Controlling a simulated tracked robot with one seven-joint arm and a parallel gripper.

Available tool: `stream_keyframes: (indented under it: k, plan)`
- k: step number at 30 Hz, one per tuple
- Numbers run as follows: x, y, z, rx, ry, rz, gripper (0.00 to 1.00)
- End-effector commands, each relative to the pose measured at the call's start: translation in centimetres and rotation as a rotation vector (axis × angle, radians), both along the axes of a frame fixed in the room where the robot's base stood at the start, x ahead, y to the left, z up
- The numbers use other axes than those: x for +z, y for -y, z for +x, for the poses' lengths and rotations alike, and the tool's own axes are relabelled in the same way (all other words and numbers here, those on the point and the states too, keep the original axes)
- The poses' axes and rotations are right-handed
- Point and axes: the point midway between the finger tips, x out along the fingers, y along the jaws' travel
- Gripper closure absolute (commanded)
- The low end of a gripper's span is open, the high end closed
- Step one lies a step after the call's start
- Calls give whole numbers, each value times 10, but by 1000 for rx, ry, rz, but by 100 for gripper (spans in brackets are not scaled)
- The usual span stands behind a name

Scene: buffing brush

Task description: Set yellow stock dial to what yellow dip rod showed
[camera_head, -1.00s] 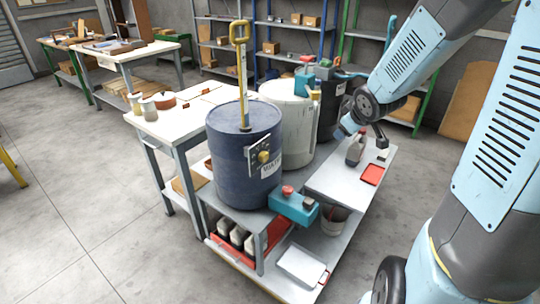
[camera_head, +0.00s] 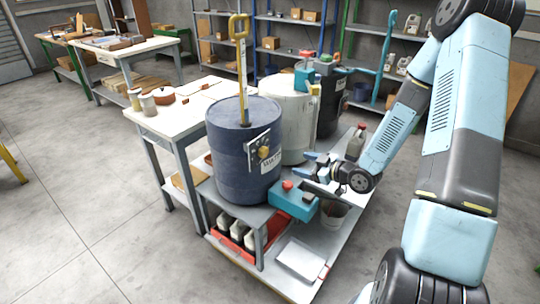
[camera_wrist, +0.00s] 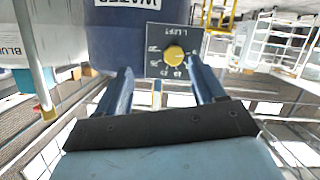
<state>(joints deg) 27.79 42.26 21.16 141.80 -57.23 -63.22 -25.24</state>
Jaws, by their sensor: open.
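The yellow stock dial (camera_head: 263,152) is a round yellow knob on a dark plate on the front of a dark blue drum (camera_head: 235,180). In the wrist view the knob (camera_wrist: 174,54) shows with numbers around it, too small to read surely. The yellow dip rod (camera_head: 243,90) stands upright in the drum's top, its yellow loop handle high above; its reading is not legible. My gripper (camera_head: 308,165) is open and empty, to the right of the dial. In the wrist view its two fingers (camera_wrist: 163,80) flank the knob, apart from it.
A teal box with a red knob (camera_head: 292,200) sits just below my gripper. A white drum (camera_head: 288,115) and a black drum (camera_head: 328,100) stand behind. A white-topped bench (camera_head: 175,118) is at left.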

Motion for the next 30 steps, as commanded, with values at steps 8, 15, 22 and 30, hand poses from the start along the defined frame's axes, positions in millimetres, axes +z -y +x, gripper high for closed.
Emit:
stream_keyframes:
  k: [8, 15, 22, 30]
  plan:
    - [-6, -13, -17, 34, 77, 223, 31]
    - [-4, -18, -17, 37, 100, 277, 31]
    - [-4, -43, 1, 39, 101, 275, 31]
    - [-4, -81, 31, 38, 100, 275, 31]
